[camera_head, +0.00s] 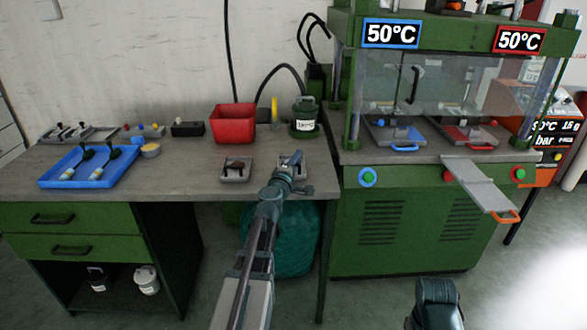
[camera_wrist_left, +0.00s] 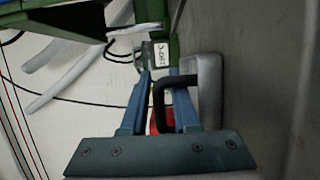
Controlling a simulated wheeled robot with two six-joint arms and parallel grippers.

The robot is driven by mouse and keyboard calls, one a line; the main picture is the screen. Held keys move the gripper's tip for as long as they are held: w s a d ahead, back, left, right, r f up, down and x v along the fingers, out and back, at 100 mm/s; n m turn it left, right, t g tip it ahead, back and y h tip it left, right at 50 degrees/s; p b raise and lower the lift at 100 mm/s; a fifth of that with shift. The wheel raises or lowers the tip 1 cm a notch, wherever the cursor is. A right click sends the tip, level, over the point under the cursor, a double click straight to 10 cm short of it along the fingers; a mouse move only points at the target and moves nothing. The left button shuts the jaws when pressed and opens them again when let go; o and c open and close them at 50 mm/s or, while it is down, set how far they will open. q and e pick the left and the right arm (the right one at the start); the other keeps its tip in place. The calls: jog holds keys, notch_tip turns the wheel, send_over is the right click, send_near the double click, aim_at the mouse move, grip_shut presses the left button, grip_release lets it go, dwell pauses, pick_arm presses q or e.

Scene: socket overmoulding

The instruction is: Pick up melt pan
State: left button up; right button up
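My left gripper (camera_head: 291,163) is over the bench near its front right edge. In the left wrist view the gripper (camera_wrist_left: 162,78) is open, with blue fingers apart. The dark handle (camera_wrist_left: 158,100) of a grey metal block (camera_wrist_left: 208,88) rises between or just beyond the fingers; contact is not clear. In the head view my gripper largely hides this block. A similar grey block with a dark handle (camera_head: 236,170) lies to its left. A dark green labelled pot (camera_head: 304,115) stands behind; I cannot tell for certain which is the melt pan.
A red bin (camera_head: 233,123) stands behind the blocks. A blue tray (camera_head: 91,178) with dark-handled tools lies on the left. The green press (camera_head: 410,222) stands on the right, with a metal shelf and orange handle (camera_head: 507,217) jutting forward. Black cables hang behind the bench.

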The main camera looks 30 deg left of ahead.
pick_arm(q)
grip_shut()
dwell(1.4)
